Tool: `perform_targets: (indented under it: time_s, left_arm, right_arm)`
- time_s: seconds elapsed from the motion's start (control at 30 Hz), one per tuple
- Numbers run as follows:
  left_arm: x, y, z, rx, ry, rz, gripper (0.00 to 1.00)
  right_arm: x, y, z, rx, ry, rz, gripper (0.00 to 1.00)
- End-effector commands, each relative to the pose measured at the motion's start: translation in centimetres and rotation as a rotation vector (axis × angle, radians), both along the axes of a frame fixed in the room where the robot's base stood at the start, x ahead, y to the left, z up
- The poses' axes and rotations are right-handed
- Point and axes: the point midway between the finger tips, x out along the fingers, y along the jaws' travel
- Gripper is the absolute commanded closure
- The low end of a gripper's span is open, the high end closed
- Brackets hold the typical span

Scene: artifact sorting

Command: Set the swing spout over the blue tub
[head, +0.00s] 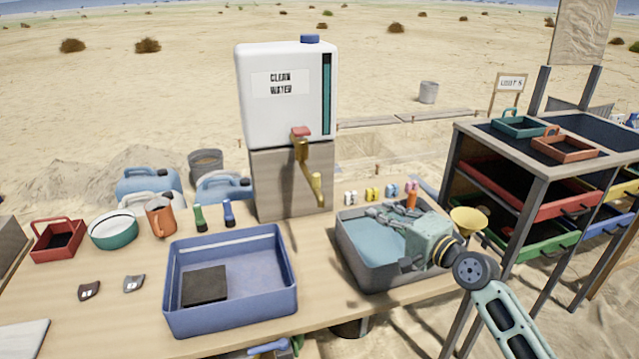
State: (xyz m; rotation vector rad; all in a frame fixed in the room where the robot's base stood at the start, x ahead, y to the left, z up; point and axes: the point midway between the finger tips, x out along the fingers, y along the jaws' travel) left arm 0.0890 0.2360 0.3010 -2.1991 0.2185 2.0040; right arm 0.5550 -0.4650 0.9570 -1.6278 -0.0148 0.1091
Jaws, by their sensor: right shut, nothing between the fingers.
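The brass swing spout (309,172) hangs from the front of the white clean-water tank (285,95), below a red tap handle. It slants down and to the right, and its tip is near the back left corner of the grey tub, clear of the blue tub. The blue tub (180,309) stands at the front middle of the table with a dark square block in it. My right gripper (376,214) is over the grey tub, to the right of the spout and apart from it. It is shut and empty. My left gripper is not in view.
The grey tub (344,249) holds bluish water. Green and blue bottles (229,213), an orange jug (160,217) and a teal-sided bowl (113,231) stand behind and left of the blue tub. A shelf rack (540,170) with coloured trays stands at the right.

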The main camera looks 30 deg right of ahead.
Motion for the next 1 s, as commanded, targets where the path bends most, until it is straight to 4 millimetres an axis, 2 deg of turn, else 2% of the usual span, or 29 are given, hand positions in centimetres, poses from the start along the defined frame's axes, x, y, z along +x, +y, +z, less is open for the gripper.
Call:
perform_targets:
  time_s: [0.03, 0.07, 0.17, 0.37, 0.77, 0.83, 1.0]
  left_arm:
    - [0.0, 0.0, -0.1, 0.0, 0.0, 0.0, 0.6]
    - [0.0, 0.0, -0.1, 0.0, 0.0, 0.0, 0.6]
    - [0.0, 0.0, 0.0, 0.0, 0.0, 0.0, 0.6]
    - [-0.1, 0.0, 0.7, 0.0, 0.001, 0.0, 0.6]
    - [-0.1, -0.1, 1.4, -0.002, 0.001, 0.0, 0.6]
    - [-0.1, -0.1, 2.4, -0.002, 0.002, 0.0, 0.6]
    - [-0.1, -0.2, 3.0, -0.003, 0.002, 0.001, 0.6]
  right_arm:
    - [0.0, -0.2, 1.5, 0.027, -0.028, 0.002, 1.0]
    - [0.0, -0.2, 2.1, 0.04, -0.039, 0.002, 1.0]
    - [0.4, -0.3, 3.1, 0.062, -0.056, 0.003, 1.0]
    - [3.0, -0.1, 3.2, 0.062, -0.058, 0.002, 1.0]
    - [10.3, 0.5, 3.1, 0.059, -0.058, 0.001, 1.0]
    - [11.0, 1.7, 3.2, 0.062, -0.054, 0.004, 1.0]
    - [12.2, 3.0, 3.0, 0.06, -0.054, 0.002, 1.0]
